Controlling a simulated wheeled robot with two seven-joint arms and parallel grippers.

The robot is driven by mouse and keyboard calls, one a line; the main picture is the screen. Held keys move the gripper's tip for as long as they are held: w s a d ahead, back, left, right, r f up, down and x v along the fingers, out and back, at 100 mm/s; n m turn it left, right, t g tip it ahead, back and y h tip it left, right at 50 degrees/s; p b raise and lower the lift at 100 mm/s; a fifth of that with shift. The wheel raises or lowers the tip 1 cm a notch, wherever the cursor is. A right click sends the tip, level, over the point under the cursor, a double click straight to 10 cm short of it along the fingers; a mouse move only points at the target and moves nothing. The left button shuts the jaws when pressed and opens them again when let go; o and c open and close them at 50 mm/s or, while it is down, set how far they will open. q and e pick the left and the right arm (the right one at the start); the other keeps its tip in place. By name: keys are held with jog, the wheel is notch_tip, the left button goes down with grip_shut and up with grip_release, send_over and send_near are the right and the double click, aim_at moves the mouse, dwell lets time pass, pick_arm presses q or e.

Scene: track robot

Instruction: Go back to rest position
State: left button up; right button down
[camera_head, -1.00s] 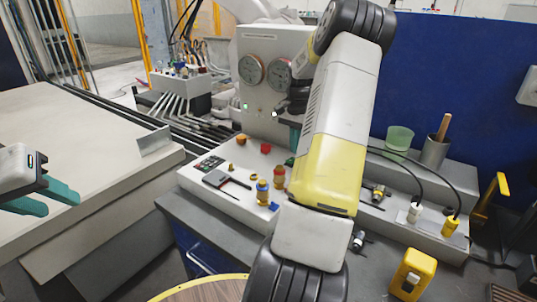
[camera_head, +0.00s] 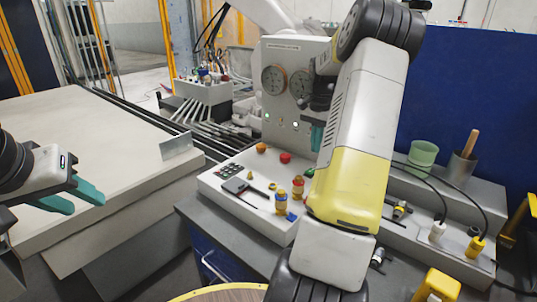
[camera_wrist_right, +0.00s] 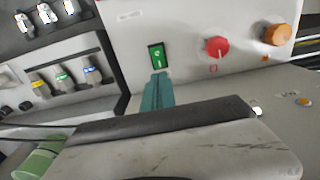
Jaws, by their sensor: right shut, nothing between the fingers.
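My left gripper (camera_head: 75,199) is at the left edge of the head view, over the pale flat table. Its two teal fingers are spread apart with nothing between them. My right arm crosses the middle of the head view and hides part of the control panel. My right gripper (camera_head: 316,138) is beside the upright panel with the gauges, partly hidden by my arm. In the right wrist view its teal fingers (camera_wrist_right: 157,92) are together and empty, close to a green rocker switch (camera_wrist_right: 157,55). Whether they touch it is unclear.
The control desk (camera_head: 225,190) carries a red button (camera_head: 285,158), an orange knob (camera_head: 261,148) and several small plugs. A green cup (camera_head: 422,156) and a grey cup (camera_head: 460,168) stand at the right. A yellow device (camera_head: 436,286) is at the lower right.

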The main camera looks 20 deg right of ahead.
jog(key=s+a+r+n+t, duration=0.1)
jog(key=s+a+r+n, duration=0.2)
jog(key=a+r, duration=0.45)
jog(key=s+a+r+n+t, duration=0.2)
jog(key=s+a+r+n, duration=0.15)
jog(key=a, duration=0.65)
jog(key=s+a+r+n+t+y, duration=0.2)
jog(key=s+a+n, duration=0.4)
jog(key=s+a, duration=0.8)
jog(key=shift+s+a+n+t, duration=0.35)
jog(key=shift+s+t, duration=0.25)
jog(key=shift+s, duration=0.3)
jog(key=shift+d, duration=0.1)
